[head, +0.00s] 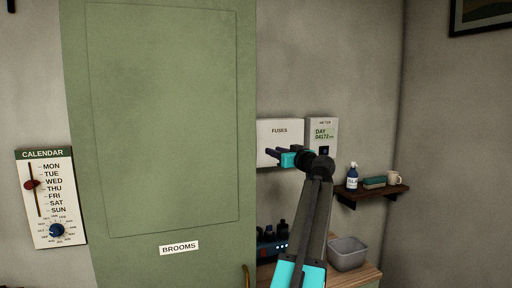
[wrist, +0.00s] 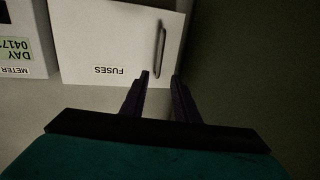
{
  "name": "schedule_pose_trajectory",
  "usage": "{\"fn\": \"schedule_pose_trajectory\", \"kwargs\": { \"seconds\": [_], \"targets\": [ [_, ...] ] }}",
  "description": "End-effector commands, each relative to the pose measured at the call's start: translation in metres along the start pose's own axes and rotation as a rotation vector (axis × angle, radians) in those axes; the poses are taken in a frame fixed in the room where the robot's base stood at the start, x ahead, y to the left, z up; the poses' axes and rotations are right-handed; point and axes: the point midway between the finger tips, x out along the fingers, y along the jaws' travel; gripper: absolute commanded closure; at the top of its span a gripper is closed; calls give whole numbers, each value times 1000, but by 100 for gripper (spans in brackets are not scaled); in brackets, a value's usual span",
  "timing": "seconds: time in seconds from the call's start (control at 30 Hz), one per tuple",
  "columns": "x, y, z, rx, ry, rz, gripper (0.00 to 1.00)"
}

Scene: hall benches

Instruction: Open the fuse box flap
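The white fuse box (head: 280,130) hangs on the wall to the right of the green cupboard, with the word FUSES on its flap. In the wrist view the flap (wrist: 105,40) is upside down and looks shut, with a dark bar handle (wrist: 161,50) near its right edge. My gripper (head: 271,154) is in front of the flap's lower part and hides some of it in the head view. In the wrist view my gripper (wrist: 161,75) is open, its two fingers apart and empty. The handle lies beyond the fingertips, in line with the gap; contact cannot be told.
A meter box (head: 322,135) is close beside the fuse box on the right. The green broom cupboard (head: 160,120) stands to the left. A shelf (head: 371,193) with a bottle and mug is at right. Below are a counter (head: 365,277) and a grey basin (head: 347,254).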

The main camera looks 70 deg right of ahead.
Motion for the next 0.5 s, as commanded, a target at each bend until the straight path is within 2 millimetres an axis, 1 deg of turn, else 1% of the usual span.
{"fn": "schedule_pose_trajectory", "kwargs": {
  "seconds": [0.17,0.27,0.37,0.5],
  "targets": [
    [3,0,0,1,0,-1,72],
    [8,0,-1,1,-1,-2,72],
    [17,0,-2,1,0,-2,72],
    [34,0,-2,2,-1,-2,72]
  ]
}}
